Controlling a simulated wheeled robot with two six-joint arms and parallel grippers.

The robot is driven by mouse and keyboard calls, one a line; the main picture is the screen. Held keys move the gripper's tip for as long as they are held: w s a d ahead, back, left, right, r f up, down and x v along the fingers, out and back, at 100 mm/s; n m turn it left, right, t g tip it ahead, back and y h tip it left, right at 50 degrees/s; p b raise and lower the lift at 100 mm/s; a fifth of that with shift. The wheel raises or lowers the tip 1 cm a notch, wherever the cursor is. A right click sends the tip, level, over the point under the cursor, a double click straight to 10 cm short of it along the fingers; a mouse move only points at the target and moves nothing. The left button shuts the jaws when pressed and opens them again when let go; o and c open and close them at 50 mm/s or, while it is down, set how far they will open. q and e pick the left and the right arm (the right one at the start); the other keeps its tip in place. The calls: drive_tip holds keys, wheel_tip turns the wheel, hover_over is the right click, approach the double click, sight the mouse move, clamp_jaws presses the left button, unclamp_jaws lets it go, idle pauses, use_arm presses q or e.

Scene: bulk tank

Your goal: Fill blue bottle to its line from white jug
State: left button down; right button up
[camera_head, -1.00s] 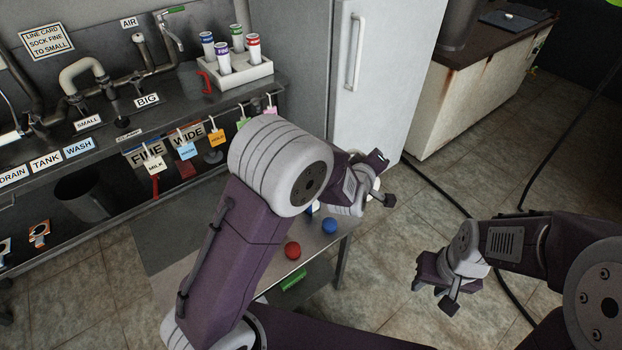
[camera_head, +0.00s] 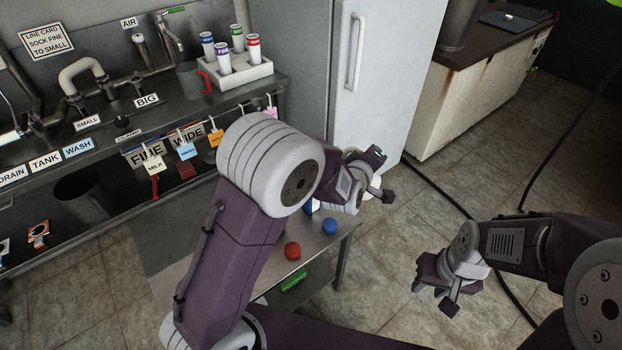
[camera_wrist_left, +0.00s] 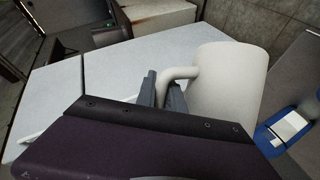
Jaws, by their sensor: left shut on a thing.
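My left gripper (camera_wrist_left: 165,90) is shut on the handle of the white jug (camera_wrist_left: 228,85) in the left wrist view. In the head view my left arm and wrist hide most of the jug and the left fingers. A blue object with a white patch (camera_wrist_left: 265,138), apparently the blue bottle, is beyond the jug's lower right side, partly cut by the picture's edge. In the head view only a sliver of blue (camera_head: 308,208) shows behind my left arm. The fill line and any milk level are hidden. My right gripper (camera_head: 435,293) is open and empty above the floor.
The sink bench (camera_head: 120,150) with labelled pipes and a white bottle rack (camera_head: 240,75) stands behind. A white fridge (camera_head: 385,80) is at the back.

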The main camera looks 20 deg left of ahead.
use_arm(q)
drive_tip(key=shift+a+r+h, duration=0.25)
drive_tip(key=shift+r+h, duration=0.05)
drive_tip(key=shift+r, duration=0.3)
idle(0.8)
